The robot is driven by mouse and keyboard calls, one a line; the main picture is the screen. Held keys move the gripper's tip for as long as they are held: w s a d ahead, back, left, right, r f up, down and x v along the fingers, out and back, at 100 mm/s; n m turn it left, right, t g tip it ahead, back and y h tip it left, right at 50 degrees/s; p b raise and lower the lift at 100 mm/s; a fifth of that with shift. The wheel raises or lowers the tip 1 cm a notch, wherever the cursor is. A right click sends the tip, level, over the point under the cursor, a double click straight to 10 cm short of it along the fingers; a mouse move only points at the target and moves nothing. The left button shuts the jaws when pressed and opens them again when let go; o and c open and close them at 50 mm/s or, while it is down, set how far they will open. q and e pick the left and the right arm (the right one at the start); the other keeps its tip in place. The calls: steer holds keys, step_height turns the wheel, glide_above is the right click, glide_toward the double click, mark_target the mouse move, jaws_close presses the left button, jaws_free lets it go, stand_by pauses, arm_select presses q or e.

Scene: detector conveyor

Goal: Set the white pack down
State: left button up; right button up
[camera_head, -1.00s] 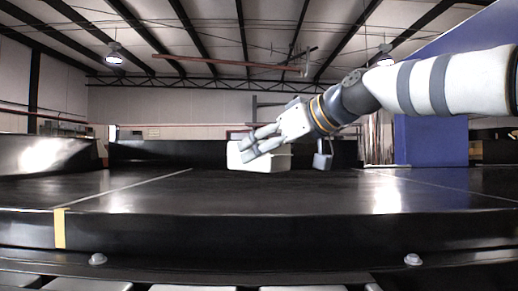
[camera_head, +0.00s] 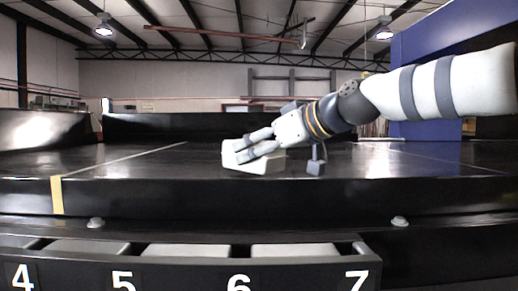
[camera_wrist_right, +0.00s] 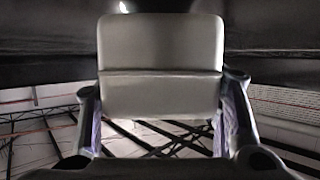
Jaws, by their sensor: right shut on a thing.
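The white pack (camera_head: 252,161) is a pale block at the middle of the dark conveyor (camera_head: 300,196) in the head view. I cannot tell whether its underside touches the surface or hangs just above it. My right gripper (camera_head: 258,146) reaches in from the right and is shut on the pack, with its fingers across it. In the right wrist view the pack (camera_wrist_right: 160,65) fills the upper middle, with a finger of my right gripper (camera_wrist_right: 162,95) at each side. My left gripper is not in view.
Numbered bins (camera_head: 190,250) line the front below the conveyor edge. A yellow strip (camera_head: 57,195) marks the edge at left. A blue panel (camera_head: 430,120) stands behind my right arm. The belt left of the pack is clear.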

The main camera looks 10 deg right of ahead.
steer(key=shift+f, duration=0.4)
steer(key=o, duration=1.6)
steer(key=shift+f, duration=0.1)
